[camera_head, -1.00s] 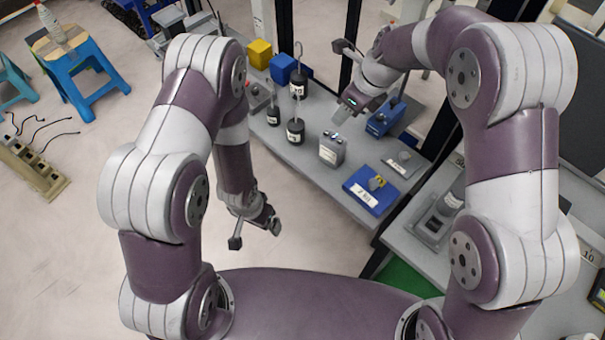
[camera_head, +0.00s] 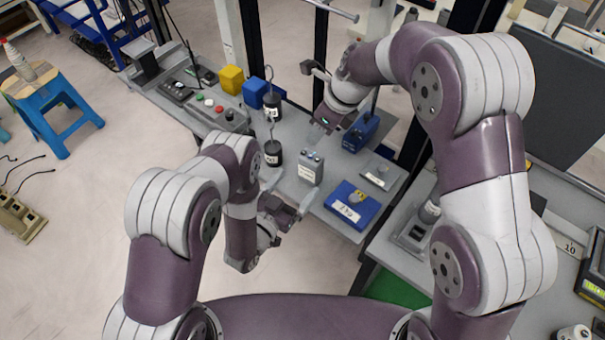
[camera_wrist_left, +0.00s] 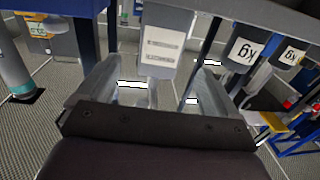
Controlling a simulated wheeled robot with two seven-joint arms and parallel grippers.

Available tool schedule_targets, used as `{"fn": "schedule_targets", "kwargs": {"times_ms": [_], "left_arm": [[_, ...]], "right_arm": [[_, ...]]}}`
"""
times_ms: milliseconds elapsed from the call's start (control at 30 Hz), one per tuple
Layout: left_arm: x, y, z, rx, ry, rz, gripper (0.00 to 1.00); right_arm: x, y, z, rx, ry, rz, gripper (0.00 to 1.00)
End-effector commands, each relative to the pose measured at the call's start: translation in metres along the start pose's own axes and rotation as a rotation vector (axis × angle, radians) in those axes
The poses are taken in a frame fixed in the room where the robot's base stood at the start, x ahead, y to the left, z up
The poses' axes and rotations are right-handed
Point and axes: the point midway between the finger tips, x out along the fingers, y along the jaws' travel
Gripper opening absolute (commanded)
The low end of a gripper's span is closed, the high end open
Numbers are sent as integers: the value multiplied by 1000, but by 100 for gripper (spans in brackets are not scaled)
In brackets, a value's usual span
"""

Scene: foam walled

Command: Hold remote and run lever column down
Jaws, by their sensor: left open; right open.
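A small upright grey box (camera_head: 311,167) with knobs on top and a white label stands near the front edge of the grey bench; I cannot tell whether it is the remote. It also shows in the left wrist view (camera_wrist_left: 166,42), ahead of and between the spread fingers. My left gripper (camera_head: 292,196) is open and empty just in front of this box, and its fingers also show in the wrist view (camera_wrist_left: 155,88). My right gripper (camera_head: 322,125) is above the bench behind the box, its jaws open though small in view. A blue device with a thin upright rod (camera_head: 361,133) stands beside it; no lever column is clearly identifiable.
Black kg weights (camera_head: 273,153) stand just left of the box. A blue labelled case (camera_head: 352,204) lies to its right. Yellow (camera_head: 231,79) and blue (camera_head: 254,92) blocks and a button panel (camera_head: 215,108) are further left. A blue stool (camera_head: 58,125) stands on open floor.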

Motion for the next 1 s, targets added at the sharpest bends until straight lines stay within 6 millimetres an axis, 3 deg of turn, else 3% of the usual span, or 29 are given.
{"fn": "schedule_targets", "kwargs": {"times_ms": [100, 300, 633, 667, 833, 867, 900, 1000], "left_arm": [[28, 0, 0, 1, 2, 0, 94], [57, 0, 0, -1, -1, 0, 94], [64, 0, 1, -1, -3, -2, 94], [64, 0, 1, -1, -3, -2, 90], [64, 0, 1, -1, -3, -2, 35], [64, 0, 1, -1, -3, -2, 33], [64, 0, 1, -1, -3, -2, 33], [64, 0, 1, -1, -3, -2, 33]], "right_arm": [[0, 0, 0, 0, 0, 0, 43], [0, 0, 0, 0, 0, 0, 43], [0, 0, 0, 0, 0, 0, 43], [0, 0, 0, 0, 0, 0, 43], [0, 0, 0, 0, 0, 0, 43], [0, 0, 0, 0, 0, 0, 43], [0, 0, 0, 0, 0, 0, 36], [0, 0, 0, 0, 0, 0, 4]]}}
